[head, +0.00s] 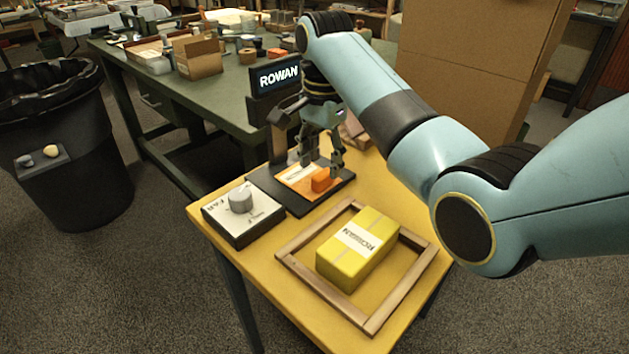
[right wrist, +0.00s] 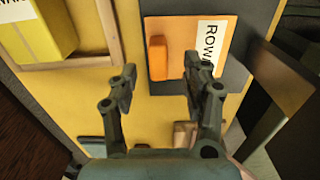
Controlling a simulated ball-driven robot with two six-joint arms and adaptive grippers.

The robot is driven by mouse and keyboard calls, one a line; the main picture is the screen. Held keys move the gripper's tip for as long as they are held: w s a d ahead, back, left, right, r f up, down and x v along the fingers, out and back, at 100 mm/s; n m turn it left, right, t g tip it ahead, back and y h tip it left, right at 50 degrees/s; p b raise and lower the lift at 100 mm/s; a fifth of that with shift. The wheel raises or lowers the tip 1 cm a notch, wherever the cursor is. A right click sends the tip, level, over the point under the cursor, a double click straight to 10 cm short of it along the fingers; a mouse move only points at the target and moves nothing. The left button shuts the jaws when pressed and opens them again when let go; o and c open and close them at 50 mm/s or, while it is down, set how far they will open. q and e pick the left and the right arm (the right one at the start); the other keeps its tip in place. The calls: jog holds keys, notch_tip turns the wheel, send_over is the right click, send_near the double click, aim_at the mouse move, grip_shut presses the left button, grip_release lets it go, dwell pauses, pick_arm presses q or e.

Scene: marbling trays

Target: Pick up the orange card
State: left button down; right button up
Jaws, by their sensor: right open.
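The orange card (head: 292,184) lies flat on a dark plate (head: 302,209) on the yellow table. It has a white label, which reads ROWAN in the right wrist view (right wrist: 182,28). A small orange block (head: 321,182) stands on the card near one edge; I cannot tell if it is fixed to it. My right gripper (head: 321,165) is open and empty above the card. In the right wrist view its fingertips (right wrist: 160,77) are apart, with the block (right wrist: 157,58) just ahead of the gap. My left gripper is in no view.
A lit ROWAN sign (head: 279,77) and a dark post stand behind the plate. A dial box (head: 242,220) is to its left. A wooden frame (head: 317,289) around a yellow box (head: 346,262) lies in front. A green table (head: 228,88) is behind.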

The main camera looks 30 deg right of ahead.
aim_at(323, 173)
notch_tip(323, 173, down, 4)
jog(key=shift+r+b, duration=0.1)
jog(key=shift+b, duration=0.35)
jog(key=shift+s, duration=0.1)
grip_shut()
jog(key=shift+r, duration=0.15)
